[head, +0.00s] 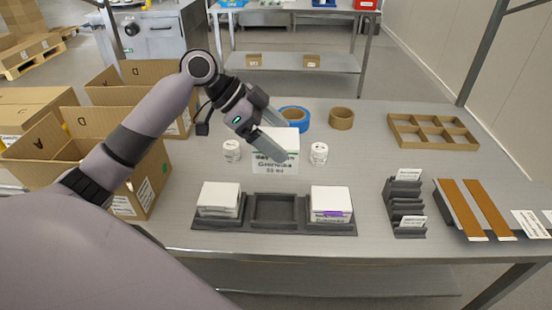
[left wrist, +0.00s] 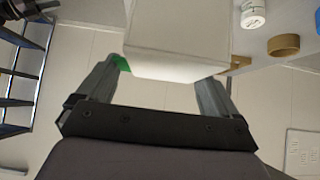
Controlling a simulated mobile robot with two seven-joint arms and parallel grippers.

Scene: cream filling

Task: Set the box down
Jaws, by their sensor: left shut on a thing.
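My left gripper (head: 268,125) is shut on a white box (head: 276,162) with dark and green print, above the middle of the table. The box also shows in the left wrist view (left wrist: 178,45), between the two fingers of the left gripper (left wrist: 155,85). Whether the box touches the table I cannot tell. The left slot of the tray holds a white box (head: 219,199) and the right slot holds a white box with a purple mark (head: 331,203). My right gripper is not in view.
White jars stand left (head: 231,150) and right (head: 319,153) of the held box. Blue tape (head: 294,117) and brown tape (head: 341,118) lie behind. Open cartons (head: 150,180) fill the left side. A card rack (head: 405,203) and a divided tray (head: 433,131) are at right.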

